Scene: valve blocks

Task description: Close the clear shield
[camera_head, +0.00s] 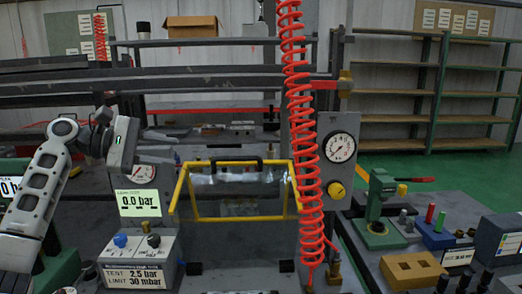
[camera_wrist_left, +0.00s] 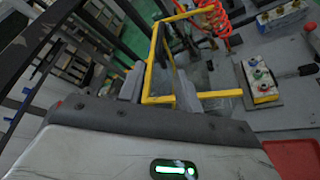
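The clear shield (camera_head: 240,205) stands in the middle of the head view. It has a yellow frame with slanting sides and a black handle on its top edge. Its yellow frame also shows beyond my fingers in the left wrist view (camera_wrist_left: 220,94). My left gripper (camera_head: 122,145) is left of the shield in the head view, in front of the gauge area and apart from the handle. In the left wrist view, its two grey fingers (camera_wrist_left: 158,90) are apart, with nothing clearly held between them. My right gripper is not in view.
A red coiled hose (camera_head: 300,120) hangs along the shield's right side. A control box (camera_head: 140,262) with knobs and a 0.0 bar display (camera_head: 138,203) stand at left. A dial panel (camera_head: 340,165), green press (camera_head: 380,215) and yellow block (camera_head: 410,270) are at right.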

